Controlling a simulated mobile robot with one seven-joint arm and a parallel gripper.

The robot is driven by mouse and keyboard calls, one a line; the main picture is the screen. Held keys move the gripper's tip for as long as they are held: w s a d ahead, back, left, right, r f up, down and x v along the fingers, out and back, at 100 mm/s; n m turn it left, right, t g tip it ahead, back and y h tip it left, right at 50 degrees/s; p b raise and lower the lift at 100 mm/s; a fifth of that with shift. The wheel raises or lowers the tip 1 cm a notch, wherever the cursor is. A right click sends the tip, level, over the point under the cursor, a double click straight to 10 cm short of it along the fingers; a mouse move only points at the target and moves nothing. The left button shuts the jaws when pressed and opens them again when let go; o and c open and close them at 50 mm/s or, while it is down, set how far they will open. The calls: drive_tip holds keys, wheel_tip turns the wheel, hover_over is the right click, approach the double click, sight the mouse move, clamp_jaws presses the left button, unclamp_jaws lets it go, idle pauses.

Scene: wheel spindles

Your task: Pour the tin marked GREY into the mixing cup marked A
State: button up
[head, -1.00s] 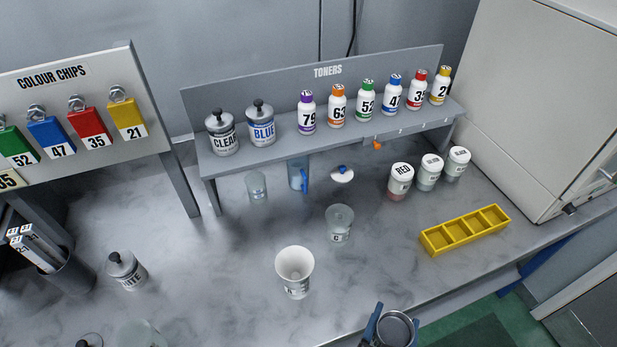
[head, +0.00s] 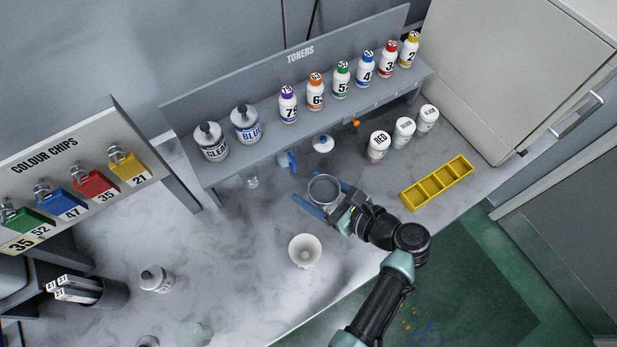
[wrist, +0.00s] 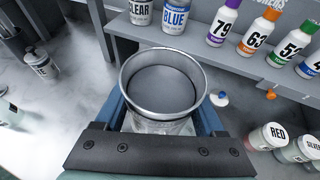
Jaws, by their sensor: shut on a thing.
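My gripper (head: 326,198) is shut on an open metal tin (head: 324,189), with one blue finger on each side. In the wrist view the tin (wrist: 162,84) holds smooth grey paint and looks about level. No GREY marking on it is readable. A white cup (head: 304,251) stands open on the bench, nearer the front edge than the tin; its label cannot be read now. A translucent cup stood behind the white cup earlier; the tin and gripper now cover that area in the head view. I cannot tell which cup is marked A.
The toner shelf (head: 225,172) with several bottles is behind the tin. A clear cup (head: 251,179), a blue-handled vessel (head: 287,161) and a white lid (head: 323,144) are near it. RED tin (head: 378,146) and yellow tray (head: 437,183) stand right.

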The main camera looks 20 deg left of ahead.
drive_tip(key=shift+s+d+f+b, duration=0.1)
drive_tip(key=shift+d+f+b, duration=0.05)
drive_tip(key=shift+f+b, duration=0.6)
drive_tip(key=f+n+t+b, duration=0.1)
drive_tip(key=b, duration=0.2)
drive_tip(key=s+f+n+t+b, duration=0.1)
drive_tip(key=b, duration=0.3)
drive_tip(key=shift+f+n, duration=0.4)
drive_tip(key=shift+f+n+t+y+b, duration=0.3)
drive_tip(key=shift+f+n+b, duration=0.25)
drive_tip(key=shift+b, duration=0.8)
drive_tip(key=shift+w+f+n+t+y+b, duration=0.25)
drive_tip(key=shift+n+t+b, duration=0.5)
drive_tip(key=shift+b, duration=0.6)
idle(3.5)
